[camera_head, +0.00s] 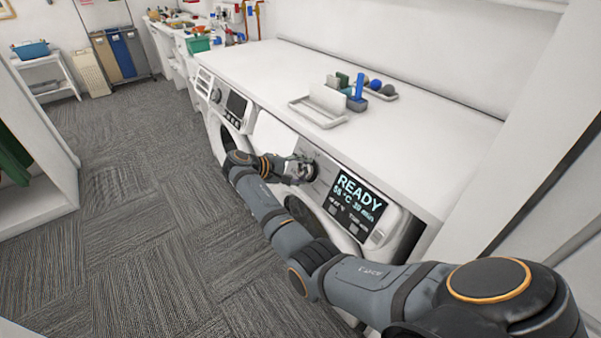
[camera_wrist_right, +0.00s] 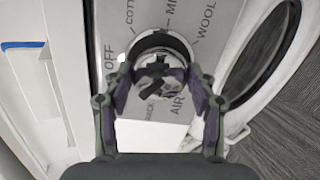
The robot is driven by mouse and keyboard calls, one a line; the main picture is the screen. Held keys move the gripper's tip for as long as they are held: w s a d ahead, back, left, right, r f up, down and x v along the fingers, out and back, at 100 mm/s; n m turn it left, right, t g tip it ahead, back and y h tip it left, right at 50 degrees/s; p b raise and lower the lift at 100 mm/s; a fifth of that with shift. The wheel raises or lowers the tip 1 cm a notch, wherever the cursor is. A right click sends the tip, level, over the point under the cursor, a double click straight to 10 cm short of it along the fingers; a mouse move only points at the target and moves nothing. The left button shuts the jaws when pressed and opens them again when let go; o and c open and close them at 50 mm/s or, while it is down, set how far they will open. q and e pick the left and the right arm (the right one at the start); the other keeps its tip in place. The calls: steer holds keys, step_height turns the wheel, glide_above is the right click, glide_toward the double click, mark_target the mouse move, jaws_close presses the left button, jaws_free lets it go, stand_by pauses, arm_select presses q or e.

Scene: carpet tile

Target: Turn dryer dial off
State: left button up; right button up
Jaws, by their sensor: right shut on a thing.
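The dryer (camera_head: 345,200) is the white front-loading machine with a lit display reading READY, 58 °C and 39 min. Its round dial (camera_head: 311,170) sits left of the display, partly hidden by my right gripper (camera_head: 297,172). In the right wrist view the dial (camera_wrist_right: 162,42) is between the fingers of my right gripper (camera_wrist_right: 160,78), which is shut on it. Printed labels around it include OFF at the left, WOOL at the upper right and AIR below. I cannot tell which label the dial points to. My left gripper is not in view.
A second machine (camera_head: 232,105) stands to the left. The white counter (camera_head: 290,65) above holds a tray (camera_head: 316,113) and small coloured items. A white wall panel (camera_head: 500,135) bounds the right. Carpet floor (camera_head: 130,190) at the left is clear.

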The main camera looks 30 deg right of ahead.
steer(key=m+b, duration=0.1)
steer(key=m, duration=0.4)
steer(key=shift+f+b, duration=0.1)
steer(key=shift+b, duration=0.3)
steer(key=m+b, duration=0.2)
steer(key=m, duration=0.3)
steer(key=shift+t+y, duration=0.3)
steer(key=shift+t, duration=0.1)
steer(key=o, duration=1.1)
steer(key=shift+o, duration=0.2)
